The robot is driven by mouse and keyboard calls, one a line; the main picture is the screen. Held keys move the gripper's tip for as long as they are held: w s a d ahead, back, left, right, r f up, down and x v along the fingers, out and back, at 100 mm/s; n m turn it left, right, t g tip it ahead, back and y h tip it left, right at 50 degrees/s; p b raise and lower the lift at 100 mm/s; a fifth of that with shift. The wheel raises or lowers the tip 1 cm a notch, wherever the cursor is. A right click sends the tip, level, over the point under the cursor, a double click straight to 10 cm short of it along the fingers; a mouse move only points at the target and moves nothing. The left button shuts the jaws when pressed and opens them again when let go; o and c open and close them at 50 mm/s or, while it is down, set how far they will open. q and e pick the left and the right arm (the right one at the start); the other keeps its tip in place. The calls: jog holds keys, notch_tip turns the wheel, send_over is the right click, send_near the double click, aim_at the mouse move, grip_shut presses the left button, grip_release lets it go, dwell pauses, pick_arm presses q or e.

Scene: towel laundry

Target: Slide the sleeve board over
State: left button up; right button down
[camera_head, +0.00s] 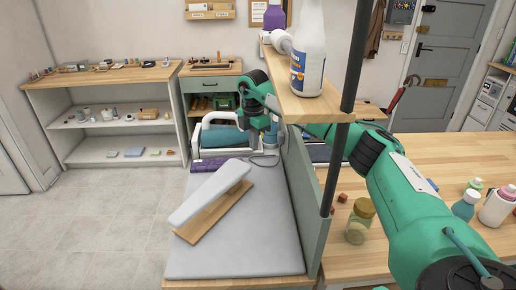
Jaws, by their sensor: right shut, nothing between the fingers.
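The sleeve board (208,193) lies slantwise on the grey ironing pad (245,252), its pale padded top above a wooden base (216,212). Its far end points up and right. My right gripper (267,143) is beyond the board's far end, to its upper right, apart from it and near the pad's back right corner. It is small and dark in the picture, shut and empty. My left gripper is out of view.
A steam iron station (222,137) and a folded purple cloth (208,165) are at the pad's back. A green divider (302,200) with a wooden shelf (312,106) and black post (346,105) borders the right. The pad's front is clear.

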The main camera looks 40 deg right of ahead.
aim_at(244, 166)
notch_tip(244, 166, down, 8)
jog(key=shift+f+p, duration=0.2)
jog(key=shift+p, duration=0.75)
jog(key=shift+a, duration=2.1)
jog(key=shift+r, duration=0.1)
